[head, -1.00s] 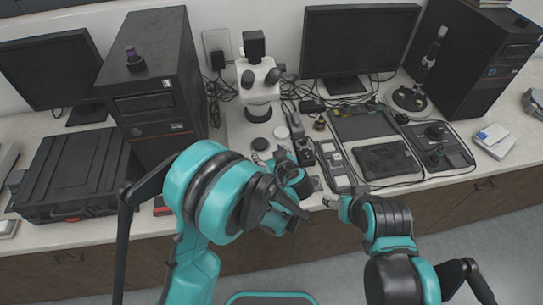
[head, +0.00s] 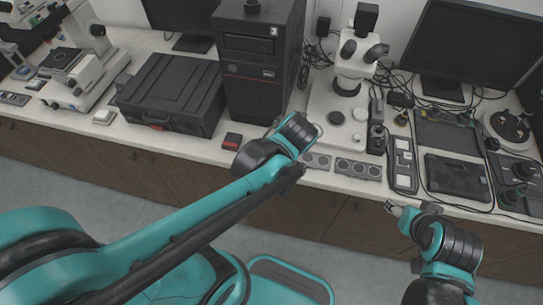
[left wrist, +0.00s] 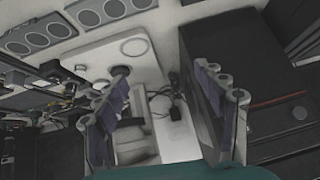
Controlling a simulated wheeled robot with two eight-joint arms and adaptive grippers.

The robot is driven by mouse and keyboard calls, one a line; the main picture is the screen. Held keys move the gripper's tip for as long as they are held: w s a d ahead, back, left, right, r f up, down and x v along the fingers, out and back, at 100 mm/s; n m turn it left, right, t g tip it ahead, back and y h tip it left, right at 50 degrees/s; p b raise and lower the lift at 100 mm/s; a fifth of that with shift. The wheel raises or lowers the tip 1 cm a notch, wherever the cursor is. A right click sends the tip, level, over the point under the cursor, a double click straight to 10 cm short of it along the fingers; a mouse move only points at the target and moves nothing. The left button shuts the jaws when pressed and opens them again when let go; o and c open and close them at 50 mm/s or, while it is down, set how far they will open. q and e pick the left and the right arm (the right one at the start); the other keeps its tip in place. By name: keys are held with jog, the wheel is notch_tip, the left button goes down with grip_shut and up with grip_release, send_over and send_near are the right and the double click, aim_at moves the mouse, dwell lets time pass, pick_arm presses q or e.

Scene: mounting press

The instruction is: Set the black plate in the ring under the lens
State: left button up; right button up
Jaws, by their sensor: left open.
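The microscope (head: 357,58) stands on a white base, with its dark lens (head: 347,84) pointing down. The ring under the lens cannot be made out. My left gripper (left wrist: 162,78) is open and empty in the left wrist view, its fingers apart above the bench. In that view a pale disc (left wrist: 134,46) shows on the white base. My right gripper (head: 392,208) is low by the bench's front edge, too small to read.
A black computer tower (head: 260,65) stands left of the microscope. A black case (head: 170,92) is farther left. A grey strip with round sockets (head: 345,167) lies along the bench front. A monitor (head: 475,45), cables and tools crowd the right side.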

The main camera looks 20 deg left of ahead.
pick_arm(q)
jog(key=s+a+m+h, duration=0.1)
jog(key=s+a+h, duration=0.1)
jog(key=s, duration=1)
jog(key=shift+r+m, duration=0.4)
jog(key=shift+f+b, duration=0.6)
jog(key=shift+f, duration=0.05)
